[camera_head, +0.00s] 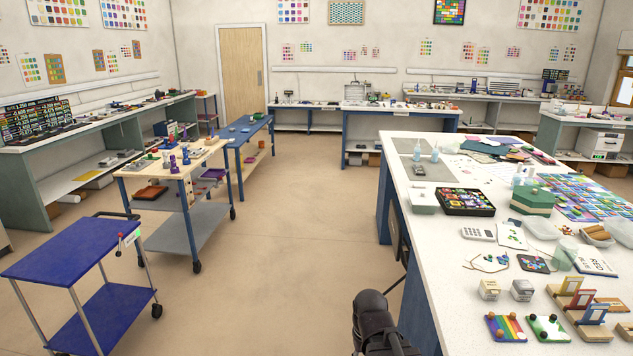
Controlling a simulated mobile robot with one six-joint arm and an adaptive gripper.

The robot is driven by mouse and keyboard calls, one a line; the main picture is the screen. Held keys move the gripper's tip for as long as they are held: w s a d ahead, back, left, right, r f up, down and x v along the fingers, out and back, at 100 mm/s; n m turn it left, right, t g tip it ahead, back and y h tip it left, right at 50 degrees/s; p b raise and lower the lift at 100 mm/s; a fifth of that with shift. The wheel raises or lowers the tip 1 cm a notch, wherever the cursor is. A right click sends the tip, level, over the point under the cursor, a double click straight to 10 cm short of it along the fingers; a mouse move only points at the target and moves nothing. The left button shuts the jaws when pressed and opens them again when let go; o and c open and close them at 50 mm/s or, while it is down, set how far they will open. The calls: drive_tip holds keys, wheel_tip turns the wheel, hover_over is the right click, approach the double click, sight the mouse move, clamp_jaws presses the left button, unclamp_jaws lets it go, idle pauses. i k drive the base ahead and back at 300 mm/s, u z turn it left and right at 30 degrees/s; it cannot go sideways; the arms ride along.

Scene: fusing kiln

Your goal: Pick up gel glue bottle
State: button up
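Two small pale blue bottles with narrow tips stand upright at the far left part of the white worktable (455,262). One bottle (417,153) is on the left and the other bottle (435,155) is close to its right. They are too small to read, so I cannot tell which, if either, is the gel glue bottle. A dark end part of my arm, which seems to include my gripper (378,330), shows at the bottom edge, left of the worktable and far from the bottles. Its fingers are not clear, and I see nothing held.
A blue cart (75,247) and a tool trolley (172,170) stand left. The floor (290,255) between is clear.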

sight(417, 152)
drive_tip(key=u, duration=0.6)
drive_tip(key=i, duration=2.6)
drive_tip(key=z, duration=0.9)
drive_tip(key=i, duration=0.55)
drive_tip(key=z, duration=0.75)
drive_tip(key=i, duration=0.55)
drive_tip(key=z, duration=0.3)
